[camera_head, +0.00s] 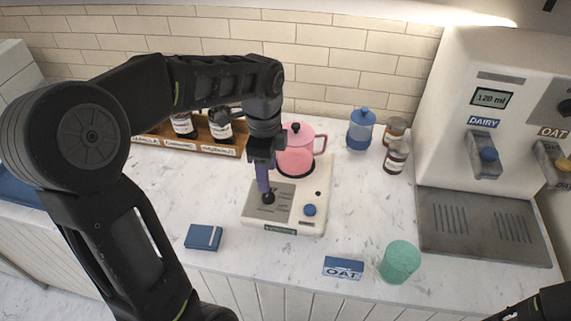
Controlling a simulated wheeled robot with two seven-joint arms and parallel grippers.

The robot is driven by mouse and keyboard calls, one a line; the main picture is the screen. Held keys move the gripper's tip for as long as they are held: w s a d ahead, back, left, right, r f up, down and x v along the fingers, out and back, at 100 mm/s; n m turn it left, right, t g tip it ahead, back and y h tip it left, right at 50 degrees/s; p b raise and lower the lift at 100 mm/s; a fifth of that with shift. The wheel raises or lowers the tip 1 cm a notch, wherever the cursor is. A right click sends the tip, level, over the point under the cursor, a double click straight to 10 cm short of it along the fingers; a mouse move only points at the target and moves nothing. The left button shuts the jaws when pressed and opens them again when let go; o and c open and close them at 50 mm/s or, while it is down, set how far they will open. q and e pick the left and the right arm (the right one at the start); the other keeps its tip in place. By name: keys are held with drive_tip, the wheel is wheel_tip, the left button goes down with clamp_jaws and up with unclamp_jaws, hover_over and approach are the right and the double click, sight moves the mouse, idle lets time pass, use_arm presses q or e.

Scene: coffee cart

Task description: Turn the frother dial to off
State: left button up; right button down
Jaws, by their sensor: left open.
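The frother is a cream base (284,225) on the counter with a pink lidded jug (296,158) standing on its back part. Its blue dial (310,210) sits at the front right of the base, with small markings near it that are too small to read. I cannot tell which setting the dial points to. My left gripper (267,197) points down over the grey panel at the left of the base. It is open, left of the dial and apart from it. Only a dark part of my right arm shows at the bottom right corner; its gripper is out of view.
A wooden rack (200,142) with dark bottles stands behind. A blue jar (360,130) and brown jars (396,156) are right of the jug. A blue box (203,237), an OAT box (343,268) and a green cup (400,262) lie in front. A dispenser (500,120) stands right.

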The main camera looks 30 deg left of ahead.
sight(268, 196)
use_arm(q)
drive_tip(key=shift+w+a+r, duration=0.15)
drive_tip(key=shift+w+r, duration=0.1)
drive_tip(key=shift+r, duration=0.1)
drive_tip(key=shift+s, duration=0.25)
drive_tip(key=shift+w+f, duration=0.1)
drive_tip(key=shift+f, duration=0.3)
wheel_tip(268, 196, down, 7)
drive_tip(key=shift+p, duration=0.7)
use_arm(e)
drive_tip(key=shift+w+d+r, duration=0.1)
drive_tip(key=shift+w+r, duration=0.1)
drive_tip(key=shift+r, duration=0.6)
use_arm(q)
clamp_jaws()
